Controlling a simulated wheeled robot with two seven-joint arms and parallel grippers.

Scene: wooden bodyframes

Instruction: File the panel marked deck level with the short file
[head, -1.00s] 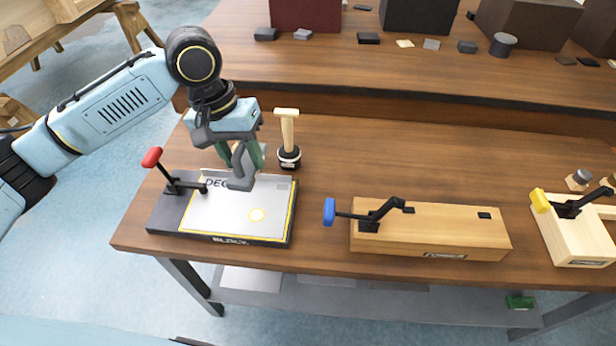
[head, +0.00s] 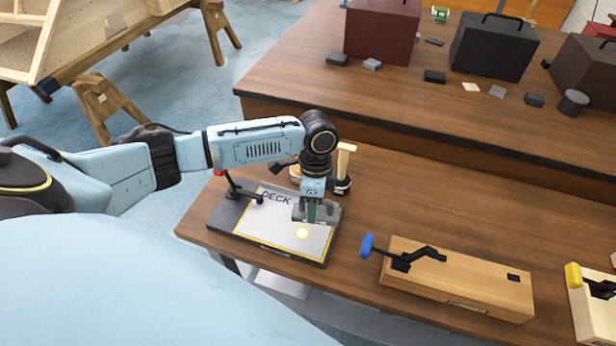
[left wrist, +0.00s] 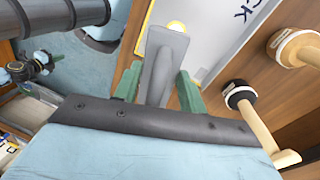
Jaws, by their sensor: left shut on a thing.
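Wooden-handled tools (head: 345,165) stand just behind the panel, close to my gripper. A wooden block with a blue-handled clamp (head: 455,280) lies to the right, and a yellow-clamped one (head: 590,310) beyond it. Dark boxes stand on the raised back shelf.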

